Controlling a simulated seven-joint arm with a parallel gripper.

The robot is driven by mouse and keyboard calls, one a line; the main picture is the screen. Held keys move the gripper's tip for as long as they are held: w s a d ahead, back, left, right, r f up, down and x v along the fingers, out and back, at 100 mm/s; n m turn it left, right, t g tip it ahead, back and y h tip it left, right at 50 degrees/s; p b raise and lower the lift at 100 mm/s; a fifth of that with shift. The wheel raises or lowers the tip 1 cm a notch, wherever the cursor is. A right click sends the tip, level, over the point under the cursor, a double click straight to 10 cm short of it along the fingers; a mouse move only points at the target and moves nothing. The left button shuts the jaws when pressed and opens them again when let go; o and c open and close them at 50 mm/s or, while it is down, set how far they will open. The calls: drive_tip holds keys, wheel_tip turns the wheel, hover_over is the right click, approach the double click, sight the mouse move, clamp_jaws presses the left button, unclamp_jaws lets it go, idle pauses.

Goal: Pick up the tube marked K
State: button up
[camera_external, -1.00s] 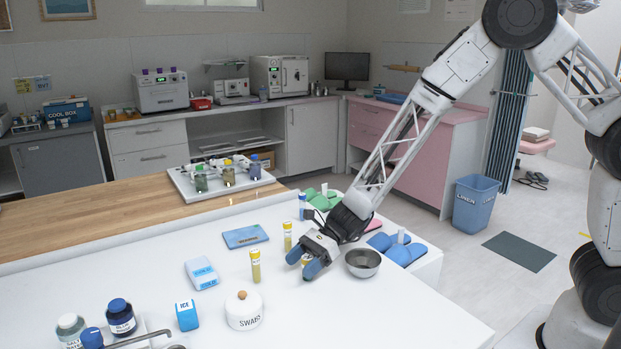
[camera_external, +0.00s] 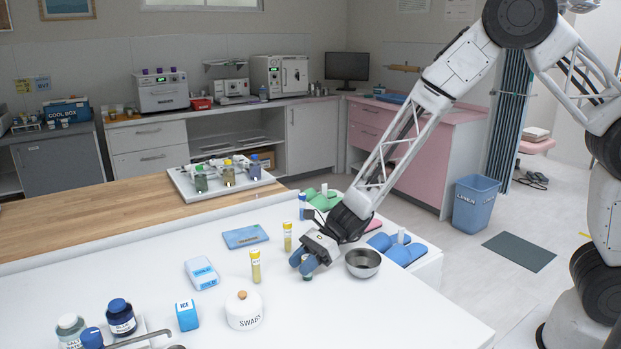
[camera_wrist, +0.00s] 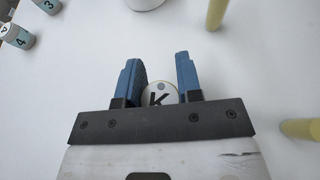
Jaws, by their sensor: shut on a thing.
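The tube marked K shows its round, pale end with a black K (camera_wrist: 160,95) in the wrist view. It stands between the two blue fingers of my gripper (camera_wrist: 161,84), near their base. My gripper is shut on this tube. In the outside view my gripper (camera_external: 308,265) is low over the white table, just left of the metal bowl. The tube is mostly hidden by the fingers there, so I cannot tell whether it touches the table.
Yellow tubes stand left of my gripper (camera_external: 255,266) and behind it (camera_external: 287,237). The metal bowl (camera_external: 362,263) is close on the right. The swabs jar (camera_external: 243,311) stands at front left, and blue items (camera_external: 397,248) lie behind the bowl. The front right tabletop is clear.

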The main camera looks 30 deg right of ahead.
drive_tip(key=shift+r, duration=0.15)
wheel_tip(320, 180, up, 10)
idle(0.6)
idle(0.5)
